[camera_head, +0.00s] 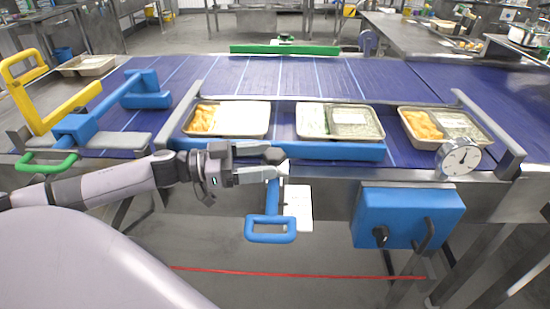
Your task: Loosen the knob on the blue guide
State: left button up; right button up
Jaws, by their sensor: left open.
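The blue guide (345,151) is a long blue bar along the front edge of the conveyor, with a blue loop handle (270,237) hanging below it. A small dark knob (274,155) shows on the guide's front, above the handle. My left gripper (266,161) reaches in from the left, pointing right. Its fingers are apart, with the tips right at the knob. I cannot tell whether they touch it, and the fingers partly cover the guide there. My right gripper is not in view.
Trays with food (228,119) sit on the blue belt (300,80) behind the guide. A round dial (458,158) and a blue box (407,217) with a black knob are at the right. A yellow frame (60,105) and another blue piece (76,127) stand left.

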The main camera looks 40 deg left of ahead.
aim_at(275, 159)
pick_arm(q)
jog(key=shift+x, duration=1.65)
jog(key=c, duration=1)
